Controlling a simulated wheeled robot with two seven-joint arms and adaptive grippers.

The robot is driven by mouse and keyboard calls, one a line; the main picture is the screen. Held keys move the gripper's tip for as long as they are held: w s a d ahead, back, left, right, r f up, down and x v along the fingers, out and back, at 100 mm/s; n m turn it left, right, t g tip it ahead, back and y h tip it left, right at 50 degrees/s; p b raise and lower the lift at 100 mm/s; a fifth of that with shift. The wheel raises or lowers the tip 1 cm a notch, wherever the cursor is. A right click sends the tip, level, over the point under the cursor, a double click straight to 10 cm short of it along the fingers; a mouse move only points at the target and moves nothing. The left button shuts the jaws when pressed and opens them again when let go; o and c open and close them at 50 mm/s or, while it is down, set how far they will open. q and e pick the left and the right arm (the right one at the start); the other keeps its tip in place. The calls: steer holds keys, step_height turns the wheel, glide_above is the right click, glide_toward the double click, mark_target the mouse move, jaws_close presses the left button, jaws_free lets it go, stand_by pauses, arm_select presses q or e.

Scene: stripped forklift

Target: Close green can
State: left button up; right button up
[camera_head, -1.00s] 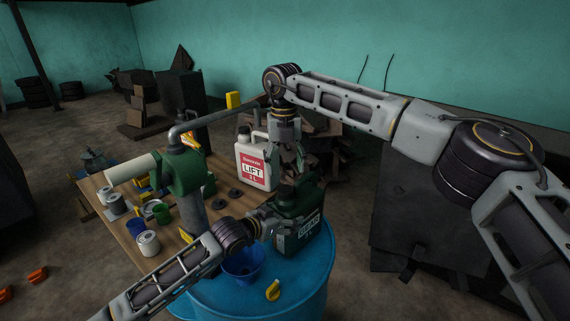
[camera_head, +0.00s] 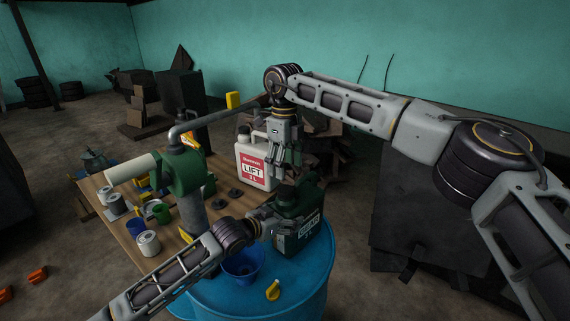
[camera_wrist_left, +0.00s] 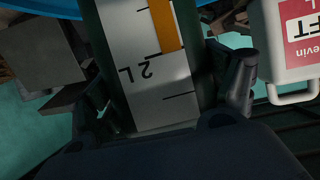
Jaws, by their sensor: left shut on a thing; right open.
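The green can (camera_head: 308,238) with a pale label stands on top of the blue barrel (camera_head: 320,275). My left gripper (camera_head: 278,220) is shut on the green can from its left side. In the left wrist view the can's side (camera_wrist_left: 150,70) shows a white scale marked 2 L with an orange strip, and it lies between the two fingers (camera_wrist_left: 168,105). My right gripper (camera_head: 288,160) is open and empty, pointing down above and behind the can. The can's mouth is too small and dark to make out.
A white LIFT jug (camera_head: 254,165) stands on the wooden table behind the can. Two dark discs (camera_head: 222,204) lie beside it. A blue bowl (camera_head: 243,265) and a yellow piece (camera_head: 273,290) are on the barrel. A green pump with a grey pipe (camera_head: 185,175) rises at the left.

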mark_target(286, 188)
steer(key=n, duration=0.4)
steer(key=shift+n, duration=2.3)
steer(key=shift+f, duration=0.1)
steer(key=shift+s+f, duration=0.1)
steer(key=shift+f, duration=3.8)
steer(key=c, duration=1.1)
steer(key=shift+d, duration=0.1)
